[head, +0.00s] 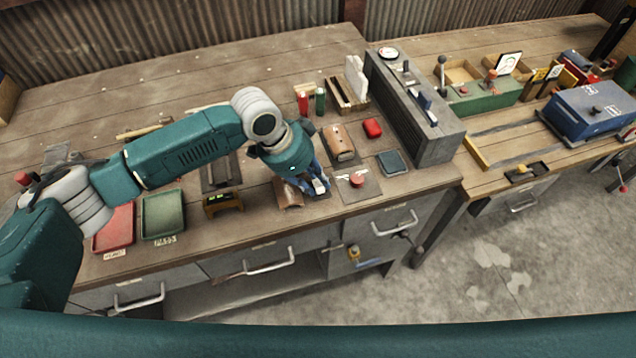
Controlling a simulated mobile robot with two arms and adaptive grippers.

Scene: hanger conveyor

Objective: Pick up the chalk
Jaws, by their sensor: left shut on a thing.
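My left gripper (314,187) is low over the front edge of the wooden workbench, pointing down beside a brown block and a red round button. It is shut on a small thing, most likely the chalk. The chalk is too small and too hidden by the fingers to make out clearly. The fingertips are close to the bench top; whether the held thing still touches the bench I cannot tell. My right gripper is not in view.
Red (115,228) and green (163,214) trays lie left of the gripper. The back left bench is mostly clear.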

